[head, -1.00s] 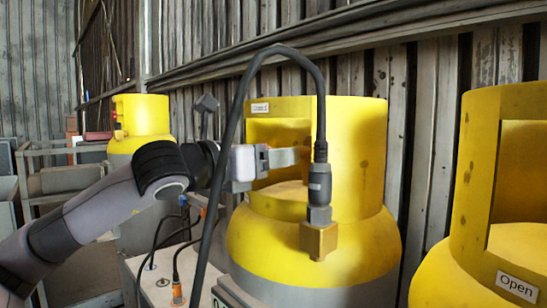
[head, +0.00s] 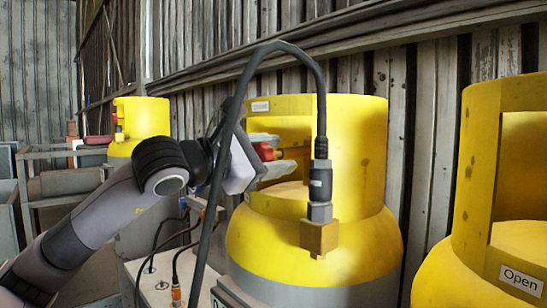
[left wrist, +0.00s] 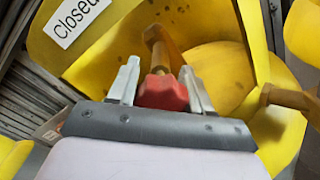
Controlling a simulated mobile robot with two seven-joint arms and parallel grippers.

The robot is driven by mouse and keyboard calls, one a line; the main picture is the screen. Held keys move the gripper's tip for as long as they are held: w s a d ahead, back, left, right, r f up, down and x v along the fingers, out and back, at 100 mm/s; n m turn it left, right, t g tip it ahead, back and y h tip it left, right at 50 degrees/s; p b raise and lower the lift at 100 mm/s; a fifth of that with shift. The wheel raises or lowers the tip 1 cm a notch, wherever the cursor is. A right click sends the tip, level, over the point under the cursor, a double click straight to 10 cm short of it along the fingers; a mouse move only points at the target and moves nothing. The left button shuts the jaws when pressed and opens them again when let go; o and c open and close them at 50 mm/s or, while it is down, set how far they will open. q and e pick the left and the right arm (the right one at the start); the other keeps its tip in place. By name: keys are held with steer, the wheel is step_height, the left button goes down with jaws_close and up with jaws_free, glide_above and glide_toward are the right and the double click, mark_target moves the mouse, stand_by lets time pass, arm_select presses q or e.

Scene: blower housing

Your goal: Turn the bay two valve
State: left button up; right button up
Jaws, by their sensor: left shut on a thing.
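The valve is a red knob (left wrist: 163,92) on a brass stem (left wrist: 158,48), inside the opening of the middle yellow cylinder (head: 355,150). My left gripper (head: 280,155) reaches into that opening from the left. In the left wrist view the two fingers (left wrist: 163,85) stand on either side of the red knob and are shut on it. The knob also shows between the fingers in the head view (head: 264,151). A label reading "Closed" (left wrist: 76,18) is on the cylinder's collar. My right gripper is not in view.
A black hose (head: 322,110) arches in front of the cylinder to a brass fitting (head: 319,237). Another yellow cylinder (head: 480,200), labelled "Open" (head: 521,281), stands at right. A further yellow cylinder (head: 145,118) with a red part is behind left. A plank wall (head: 420,130) is behind.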

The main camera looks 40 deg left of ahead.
arm_select(q)
steer(key=m, duration=0.5)
steer(key=shift+m, duration=0.3)
steer(key=m, duration=0.5)
steer(key=shift+m, duration=0.3)
steer(key=o, duration=1)
steer(key=shift+o, duration=0.2)
steer(key=shift+s, duration=0.1)
